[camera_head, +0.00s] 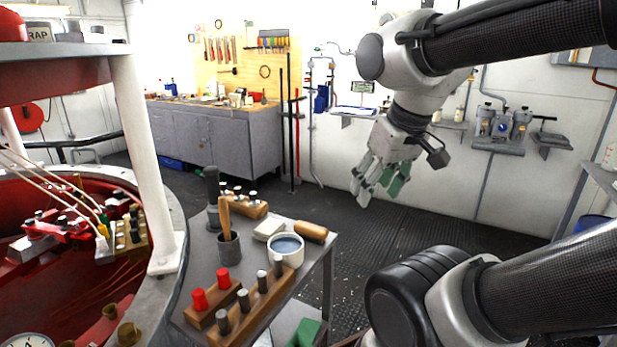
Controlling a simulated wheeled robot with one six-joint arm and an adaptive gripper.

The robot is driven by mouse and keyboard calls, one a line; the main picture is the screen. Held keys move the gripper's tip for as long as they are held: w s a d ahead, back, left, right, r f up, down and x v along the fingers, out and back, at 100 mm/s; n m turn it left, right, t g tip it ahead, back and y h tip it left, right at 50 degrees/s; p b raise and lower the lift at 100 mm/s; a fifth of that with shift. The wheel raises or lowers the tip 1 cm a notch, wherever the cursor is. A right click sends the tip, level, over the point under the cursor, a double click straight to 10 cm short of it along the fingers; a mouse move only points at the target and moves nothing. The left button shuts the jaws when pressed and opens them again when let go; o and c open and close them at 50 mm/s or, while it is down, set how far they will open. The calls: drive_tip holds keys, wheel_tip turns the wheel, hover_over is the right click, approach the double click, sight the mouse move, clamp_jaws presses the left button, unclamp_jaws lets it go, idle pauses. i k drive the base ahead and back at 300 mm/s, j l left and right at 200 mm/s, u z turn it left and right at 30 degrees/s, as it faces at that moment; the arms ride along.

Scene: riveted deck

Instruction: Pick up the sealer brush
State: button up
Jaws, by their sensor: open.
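A wooden handle (224,216) stands upright in a dark cup (230,248) on a small grey table at lower centre. It may be the sealer brush, but its lower end is hidden in the cup. A short wooden cylinder (311,231) lies at the table's right edge; I cannot tell if it is a brush handle. A white round pot (286,248) with a bluish surface inside stands beside it. My gripper (378,192) is open and empty, pointing down with green pads showing. It hangs in the air to the right of and beyond the table in the picture.
Wooden blocks with red (212,303) and metal-topped pegs (252,300) crowd the table's front. A dark upright tool (212,195) and a pegged block (243,207) stand at its back. A red round vessel (75,250) with a white post borders the left. The dark floor (440,215) is clear.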

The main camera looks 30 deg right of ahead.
sight(222, 210)
drive_tip(key=u, duration=1.95)
drive_tip(key=z, duration=1.7)
drive_tip(key=k+j+u, duration=0.25)
drive_tip(key=j+u, duration=0.25)
drive_tip(key=k+j+u, duration=0.2)
drive_tip(key=j, duration=0.15)
drive_tip(key=i, duration=0.05)
